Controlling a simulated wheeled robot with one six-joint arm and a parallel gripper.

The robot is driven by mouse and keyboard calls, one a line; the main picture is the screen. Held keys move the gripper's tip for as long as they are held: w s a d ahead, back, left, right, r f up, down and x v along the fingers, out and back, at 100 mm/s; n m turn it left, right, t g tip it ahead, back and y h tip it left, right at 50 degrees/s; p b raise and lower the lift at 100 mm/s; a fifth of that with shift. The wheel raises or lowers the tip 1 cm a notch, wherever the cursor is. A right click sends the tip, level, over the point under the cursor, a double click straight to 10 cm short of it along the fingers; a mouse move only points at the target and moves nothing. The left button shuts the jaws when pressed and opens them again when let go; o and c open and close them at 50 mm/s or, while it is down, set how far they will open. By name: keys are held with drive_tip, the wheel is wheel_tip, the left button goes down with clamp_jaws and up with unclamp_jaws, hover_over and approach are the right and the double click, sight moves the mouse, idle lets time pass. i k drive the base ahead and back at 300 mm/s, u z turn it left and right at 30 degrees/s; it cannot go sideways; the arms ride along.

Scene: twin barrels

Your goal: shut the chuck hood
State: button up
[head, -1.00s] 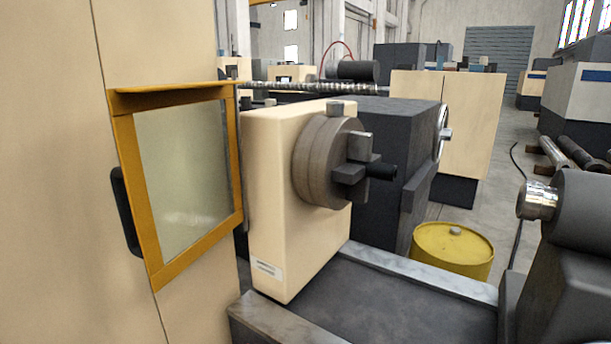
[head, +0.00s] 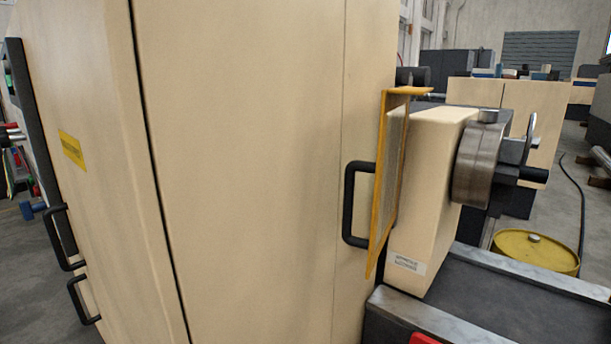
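The chuck hood, a yellow-framed panel with a see-through pane (head: 392,165), stands upright and almost edge-on right of the tall cream cabinet. It is on the left side of the cream headstock (head: 428,180). The round metal chuck (head: 477,165) with its jaws sticks out on the headstock's right side and is uncovered. A black bar handle (head: 348,205) shows just left of the hood; I cannot tell whether it is on the hood or the cabinet. My gripper is not in view.
The cream cabinet (head: 250,170) fills the left and middle, with black handles (head: 57,240) on its far left face. The grey lathe bed (head: 490,305) lies below the chuck. A yellow barrel (head: 535,250) stands behind the bed. A red part (head: 424,339) shows at the bottom edge.

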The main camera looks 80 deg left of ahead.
sight(386, 195)
drive_tip(key=k, duration=0.4)
drive_tip(key=u, duration=2)
drive_tip(key=i, duration=0.5)
drive_tip(key=z, duration=0.45)
drive_tip(key=k, duration=1.2)
drive_tip(key=z, duration=0.5)
drive_tip(key=i, duration=0.75)
drive_tip(key=u, duration=0.55)
